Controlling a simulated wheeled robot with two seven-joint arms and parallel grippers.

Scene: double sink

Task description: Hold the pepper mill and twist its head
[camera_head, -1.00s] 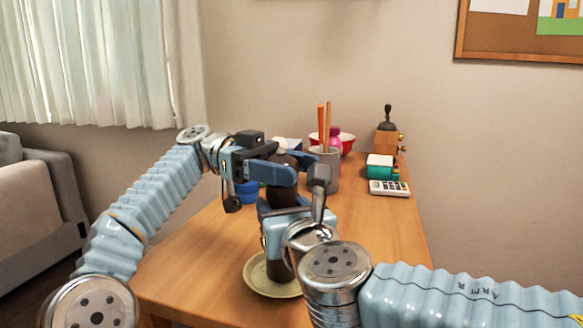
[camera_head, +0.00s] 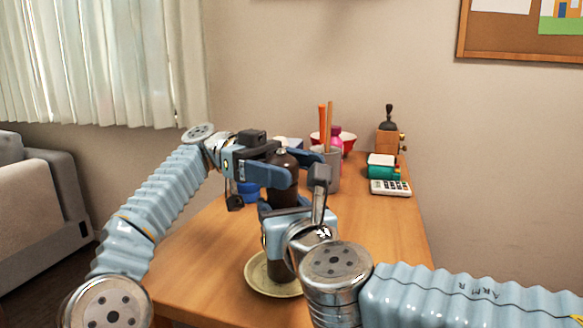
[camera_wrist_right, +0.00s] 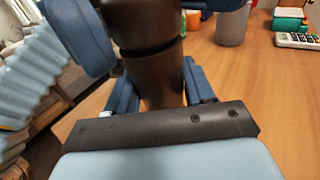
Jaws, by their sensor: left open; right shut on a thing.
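The dark brown pepper mill (camera_head: 284,191) stands upright over a pale green plate (camera_head: 257,275). Its head, with a metal knob on top, shows between the fingers of my left gripper (camera_head: 283,172), which is open around it. My right gripper (camera_head: 285,210) is shut on the mill's body lower down. In the right wrist view the mill's body (camera_wrist_right: 152,75) stands between the right fingers, and a seam divides it from the head above. My left gripper's fingers also show beside the head in that view. The mill's lower part is mostly hidden by my right gripper and wrist.
Behind the mill are a grey cup (camera_head: 331,172) with orange sticks, a pink bottle (camera_head: 335,136), a red bowl (camera_head: 348,142) and a blue object (camera_head: 247,192). A calculator (camera_head: 390,188), a green box (camera_head: 381,171) and a wooden grinder (camera_head: 388,140) stand at right.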

